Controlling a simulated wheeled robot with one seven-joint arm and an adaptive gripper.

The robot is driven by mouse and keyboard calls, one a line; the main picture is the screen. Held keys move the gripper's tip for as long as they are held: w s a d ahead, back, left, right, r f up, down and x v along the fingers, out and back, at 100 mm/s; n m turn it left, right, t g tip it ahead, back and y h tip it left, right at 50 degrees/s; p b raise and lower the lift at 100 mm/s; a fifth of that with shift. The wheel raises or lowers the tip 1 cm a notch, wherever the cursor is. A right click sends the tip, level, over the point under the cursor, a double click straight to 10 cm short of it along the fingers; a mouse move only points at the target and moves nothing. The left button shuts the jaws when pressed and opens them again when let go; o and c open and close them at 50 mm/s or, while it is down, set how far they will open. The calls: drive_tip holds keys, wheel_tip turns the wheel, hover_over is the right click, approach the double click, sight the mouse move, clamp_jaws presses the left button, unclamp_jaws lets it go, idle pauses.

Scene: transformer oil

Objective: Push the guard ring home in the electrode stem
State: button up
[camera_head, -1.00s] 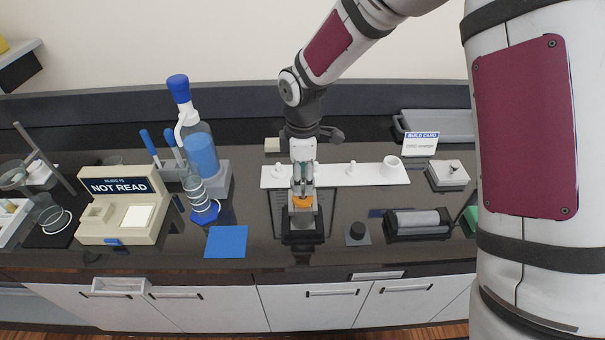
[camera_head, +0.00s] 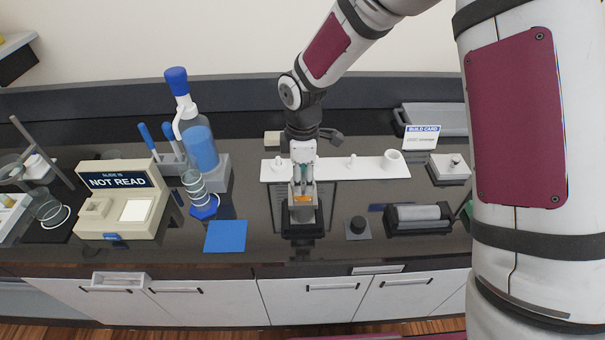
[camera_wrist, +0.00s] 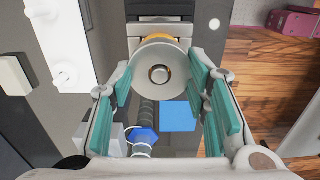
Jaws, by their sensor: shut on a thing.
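My gripper (camera_head: 303,188) points down over a small stand (camera_head: 303,228) at the middle of the bench. In the wrist view its teal pads (camera_wrist: 160,82) sit either side of a pale round metal piece with a round centre, seemingly the guard ring (camera_wrist: 143,82). The gripper is shut on it. An orange part (camera_head: 304,199) shows just below the fingers, and its edge shows behind the pale disc in the wrist view (camera_wrist: 180,42). The electrode stem is mostly hidden under the disc, so I cannot tell how deep the ring sits.
A white strip (camera_head: 335,171) with small white parts lies behind the gripper. A blue mat (camera_head: 226,237) and a bottle (camera_head: 201,150) are at left, beside a "NOT READ" instrument (camera_head: 121,207).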

drive_tip(key=shift+f, duration=0.85)
drive_tip(key=o, duration=1.3)
drive_tip(key=shift+o, duration=0.2)
wheel_tip(320, 180, up, 12)
drive_tip(key=shift+r, duration=0.1)
